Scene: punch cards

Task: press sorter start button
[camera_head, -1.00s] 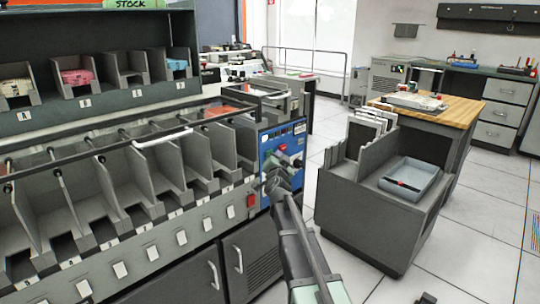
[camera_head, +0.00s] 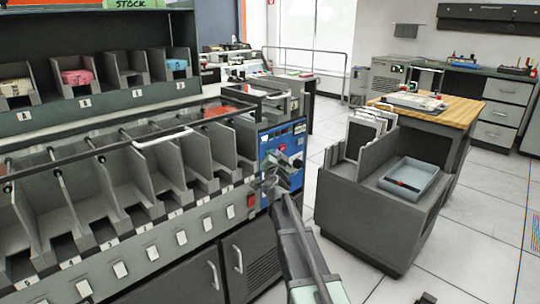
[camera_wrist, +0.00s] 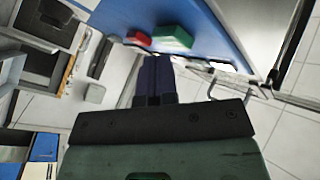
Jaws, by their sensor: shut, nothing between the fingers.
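The sorter's blue control panel (camera_head: 267,143) is on the right end of the long grey machine. In the wrist view the panel (camera_wrist: 215,22) fills the top and carries a green button (camera_wrist: 174,38) and a red button (camera_wrist: 139,39) beside it. My gripper (camera_wrist: 157,60) is shut and empty, with its dark fingertips just below the two buttons in the picture. I cannot tell whether they touch anything. In the head view my gripper (camera_head: 270,163) is in front of the panel and hides part of it, including the green button.
A row of grey card pockets (camera_head: 125,190) runs along the sorter to the left. A red switch (camera_head: 251,200) is on the sorter's front, left of my arm. A grey cart (camera_head: 345,215) with a tray (camera_head: 410,172) stands to the right. Floor between cart and sorter is clear.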

